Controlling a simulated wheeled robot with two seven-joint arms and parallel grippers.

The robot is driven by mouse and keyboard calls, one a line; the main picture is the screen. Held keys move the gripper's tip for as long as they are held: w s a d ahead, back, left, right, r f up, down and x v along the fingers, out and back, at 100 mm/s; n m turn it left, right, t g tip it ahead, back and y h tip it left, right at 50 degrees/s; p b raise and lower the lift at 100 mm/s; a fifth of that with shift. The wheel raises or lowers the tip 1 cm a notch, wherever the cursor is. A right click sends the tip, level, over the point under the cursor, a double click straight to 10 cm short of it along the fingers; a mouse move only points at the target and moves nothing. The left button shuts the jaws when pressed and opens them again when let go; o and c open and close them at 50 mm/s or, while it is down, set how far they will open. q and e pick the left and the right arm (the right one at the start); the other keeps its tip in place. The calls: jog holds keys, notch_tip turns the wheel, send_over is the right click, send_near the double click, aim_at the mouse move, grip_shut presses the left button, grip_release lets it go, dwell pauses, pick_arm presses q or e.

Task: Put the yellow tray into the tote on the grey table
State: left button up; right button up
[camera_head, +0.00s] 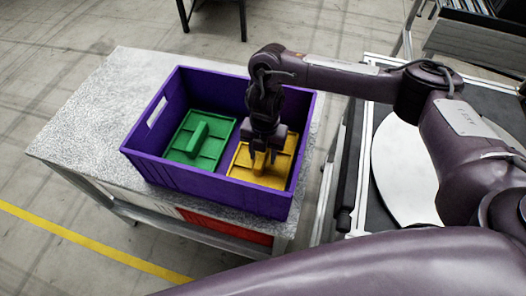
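The purple tote (205,189) stands on the grey table (88,117). The yellow tray (285,163) is inside the tote, in its right part, and looks flat on the tote floor. My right gripper (263,160) reaches down into the tote from above, its fingertips at the raised handle in the middle of the yellow tray. One finger shows on each side of the handle, but whether they press on it is too small to tell. The gripper hides part of the tray. My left gripper is not in view.
A green tray (212,149) with a raised handle lies in the left part of the tote, beside the yellow one. A round white surface (402,172) lies to the right, beyond a gap from the table. The table's left part is clear.

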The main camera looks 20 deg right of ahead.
jog(key=shift+r, duration=0.3)
notch_tip(320, 180, up, 12)
jog(key=w+p, duration=0.1)
jog(key=shift+d+f, duration=0.15)
jog(key=shift+d, duration=0.25)
jog(key=shift+w, duration=0.1)
